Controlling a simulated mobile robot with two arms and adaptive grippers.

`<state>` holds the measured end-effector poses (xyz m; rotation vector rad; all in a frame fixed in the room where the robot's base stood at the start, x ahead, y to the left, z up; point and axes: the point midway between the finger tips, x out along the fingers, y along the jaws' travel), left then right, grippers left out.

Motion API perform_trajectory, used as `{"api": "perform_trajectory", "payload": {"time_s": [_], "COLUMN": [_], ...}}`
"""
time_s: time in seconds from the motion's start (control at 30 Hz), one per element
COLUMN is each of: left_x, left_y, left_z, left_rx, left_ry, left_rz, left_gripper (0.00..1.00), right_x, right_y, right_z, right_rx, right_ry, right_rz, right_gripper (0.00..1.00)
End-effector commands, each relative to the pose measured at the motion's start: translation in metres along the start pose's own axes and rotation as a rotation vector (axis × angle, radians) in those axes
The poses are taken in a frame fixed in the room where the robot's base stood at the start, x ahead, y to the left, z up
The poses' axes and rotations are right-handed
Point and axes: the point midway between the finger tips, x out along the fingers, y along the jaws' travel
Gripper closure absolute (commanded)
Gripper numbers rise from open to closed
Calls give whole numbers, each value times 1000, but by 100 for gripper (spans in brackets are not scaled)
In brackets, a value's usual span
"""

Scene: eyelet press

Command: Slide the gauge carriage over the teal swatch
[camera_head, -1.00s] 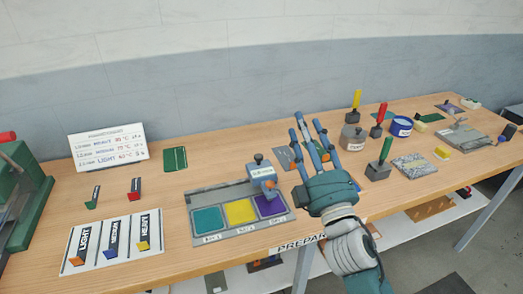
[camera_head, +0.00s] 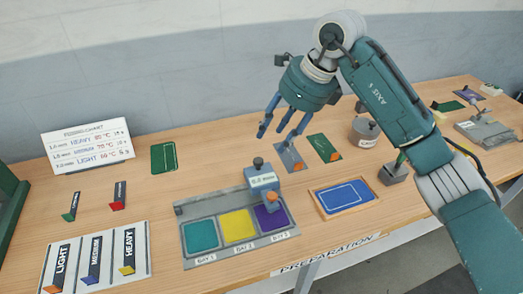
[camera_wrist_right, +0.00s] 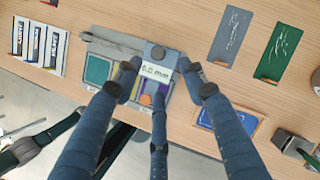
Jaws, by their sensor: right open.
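The gauge carriage (camera_head: 262,181) is a blue-grey block with a dark knob, an orange button and a readout. It sits at the right end of the grey gauge tray (camera_head: 186,211), above the purple swatch (camera_head: 271,217). The teal swatch (camera_head: 201,235) is at the left and the yellow swatch (camera_head: 238,225) in the middle, both uncovered. My right gripper (camera_head: 276,127) is open and empty, raised behind and above the carriage. In the right wrist view the carriage (camera_wrist_right: 155,66) shows between the spread fingers, with no clear contact. My left gripper is not in view.
A blue card in a wooden frame (camera_head: 345,197) lies right of the gauge. The label board (camera_head: 95,260) lies to the left, with a white sign (camera_head: 87,145) behind it. A grey pot (camera_head: 364,132) and a stamp (camera_head: 394,172) stand near my right arm.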

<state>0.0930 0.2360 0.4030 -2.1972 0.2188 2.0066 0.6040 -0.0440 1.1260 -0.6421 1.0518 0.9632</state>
Motion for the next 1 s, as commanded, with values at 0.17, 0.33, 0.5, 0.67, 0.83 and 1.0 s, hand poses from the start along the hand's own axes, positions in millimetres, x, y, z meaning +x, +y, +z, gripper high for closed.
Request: {"api": "perform_trajectory", "payload": {"time_s": [0.17, 0.33, 0.5, 0.67, 0.83, 1.0], "left_x": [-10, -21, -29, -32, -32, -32], "left_y": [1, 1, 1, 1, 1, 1], "left_z": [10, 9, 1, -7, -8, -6], "left_rx": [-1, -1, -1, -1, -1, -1], "left_ry": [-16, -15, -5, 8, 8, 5], "left_rz": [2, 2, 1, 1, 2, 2], "left_gripper": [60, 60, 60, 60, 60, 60], "right_x": [24, 57, 85, 100, 105, 105], "right_y": [2, 3, 2, 2, 2, 2], "right_z": [-1, 0, 0, 0, 0, 0], "right_rx": [-1, 0, -1, -1, -2, -2], "right_ry": [8, 6, 4, 3, 2, 2], "right_rz": [5, 7, 5, 3, 2, 2], "right_gripper": [59, 59, 59, 59, 59, 59]}}
